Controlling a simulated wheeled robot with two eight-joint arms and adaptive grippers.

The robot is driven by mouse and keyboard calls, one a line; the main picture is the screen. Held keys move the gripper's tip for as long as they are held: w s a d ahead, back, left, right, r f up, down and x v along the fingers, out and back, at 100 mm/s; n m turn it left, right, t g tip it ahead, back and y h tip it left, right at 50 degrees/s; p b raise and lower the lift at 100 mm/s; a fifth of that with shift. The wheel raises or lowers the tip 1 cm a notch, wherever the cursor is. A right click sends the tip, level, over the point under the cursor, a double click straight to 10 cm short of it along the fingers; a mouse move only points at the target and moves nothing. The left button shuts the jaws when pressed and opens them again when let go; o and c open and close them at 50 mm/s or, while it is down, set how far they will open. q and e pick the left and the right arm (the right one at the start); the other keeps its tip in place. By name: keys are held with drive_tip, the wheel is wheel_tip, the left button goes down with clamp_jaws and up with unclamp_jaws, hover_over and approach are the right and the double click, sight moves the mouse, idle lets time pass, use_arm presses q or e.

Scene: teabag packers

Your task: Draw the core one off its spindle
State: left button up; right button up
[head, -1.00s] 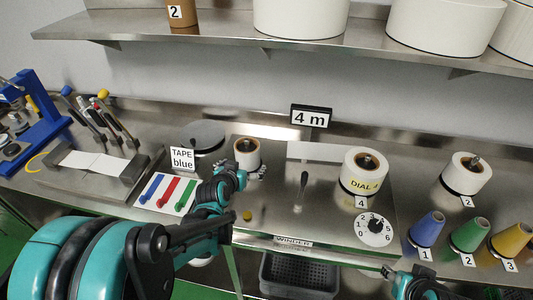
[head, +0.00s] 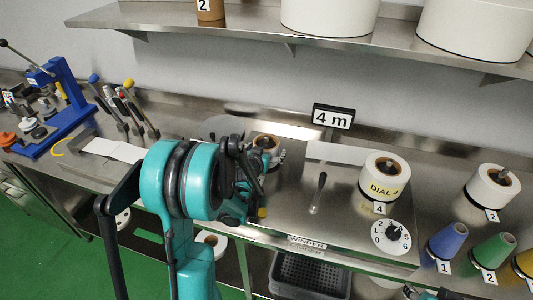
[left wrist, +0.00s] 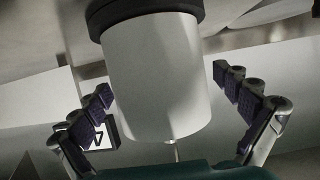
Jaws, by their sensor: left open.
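A white roll with a brown centre (head: 267,142) stands on the bench in the head view, mostly behind my left arm; no number shows on it. It seems to be core one. My left gripper (head: 272,163) is beside it, partly hidden by its own arm. In the left wrist view the white roll (left wrist: 155,80) fills the middle, with a dark round base at its top end and a thin spindle tip at its lower end. My left gripper's fingers (left wrist: 168,110) are open on either side of it, with gaps. Only a bit of my right gripper (head: 412,292) shows at the bottom edge.
A white roll marked DIAL 4 (head: 382,178) and a roll marked 2 (head: 492,187) stand to the right. Blue (head: 448,241) and green (head: 492,252) cones stand in front. A lever (head: 318,192) rises mid-bench. A blue press (head: 55,105) is at left; a shelf (head: 330,35) hangs above.

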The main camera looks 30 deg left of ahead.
sight(266, 136)
use_arm(q)
drive_tip(key=c, duration=1.2)
drive_tip(key=shift+r, duration=0.1)
wheel_tip(266, 136, up, 10)
drive_tip(key=p, duration=0.3)
drive_tip(key=shift+p, duration=0.4)
drive_tip(key=shift+r+p, duration=1.5)
drive_tip(key=shift+r, duration=0.5)
